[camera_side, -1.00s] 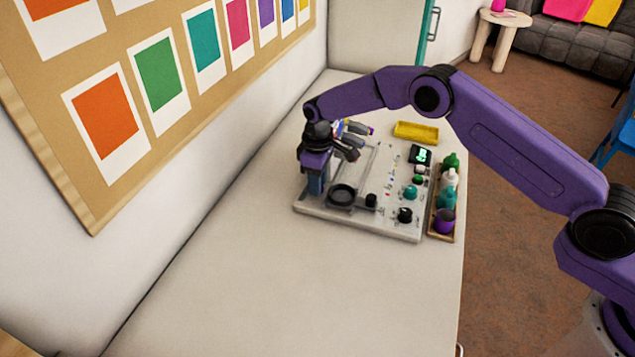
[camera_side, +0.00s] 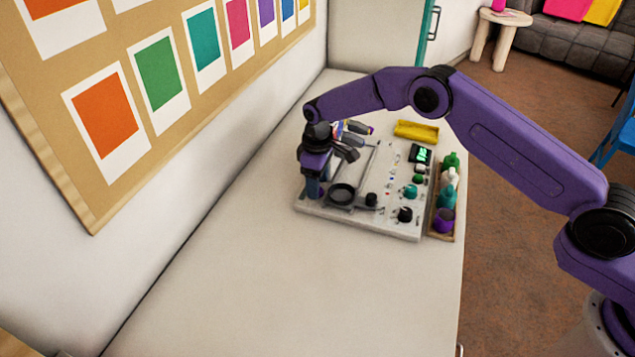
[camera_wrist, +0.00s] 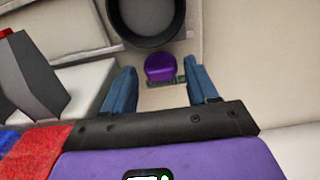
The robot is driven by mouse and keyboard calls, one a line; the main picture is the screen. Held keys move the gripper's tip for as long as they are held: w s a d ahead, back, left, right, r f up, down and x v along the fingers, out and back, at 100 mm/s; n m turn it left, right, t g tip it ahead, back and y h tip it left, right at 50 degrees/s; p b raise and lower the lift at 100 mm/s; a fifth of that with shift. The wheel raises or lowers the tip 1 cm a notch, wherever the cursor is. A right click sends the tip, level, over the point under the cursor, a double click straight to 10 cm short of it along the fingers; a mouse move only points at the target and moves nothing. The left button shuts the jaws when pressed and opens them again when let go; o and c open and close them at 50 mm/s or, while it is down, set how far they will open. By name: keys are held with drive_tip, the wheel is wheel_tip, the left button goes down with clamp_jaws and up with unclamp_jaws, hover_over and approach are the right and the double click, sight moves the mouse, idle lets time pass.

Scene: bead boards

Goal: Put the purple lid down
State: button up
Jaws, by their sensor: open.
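The purple lid (camera_wrist: 159,67) shows in the wrist view as a small round purple piece between and just beyond my fingertips, beside the large black ring. It appears to rest on the pale board. My gripper (camera_wrist: 162,82) is open, with one blue finger on each side of the lid and a gap on both sides. In the side view my gripper (camera_side: 314,190) is low over the left corner of the board (camera_side: 390,228). There a little purple shows by the fingers, mostly hidden by them.
The black ring (camera_side: 342,194) stands right beside my gripper. Black and teal knobs and a small green display (camera_side: 420,154) are on the board. A wooden rack (camera_side: 440,236) with bottles and a purple cup stands to its right, a yellow tray (camera_side: 416,131) behind. The table in front is clear.

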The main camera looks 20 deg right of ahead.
wheel_tip(320, 180, up, 12)
drive_tip(key=shift+f, duration=0.2)
drive_tip(key=s+d+r+n, duration=0.15)
drive_tip(key=s+r, duration=0.35)
drive_tip(key=s, duration=0.5)
drive_tip(key=s+d+r, duration=0.2)
drive_tip(key=s+r, duration=0.3)
drive_tip(key=s, duration=0.5)
drive_tip(key=s+d+n, duration=0.1)
drive_tip(key=s+d, duration=0.7)
drive_tip(key=s, duration=0.4)
drive_tip(key=s+d+f+n, duration=0.1)
drive_tip(key=s+d, duration=0.7)
drive_tip(key=s, duration=0.4)
drive_tip(key=shift+f, duration=0.2)
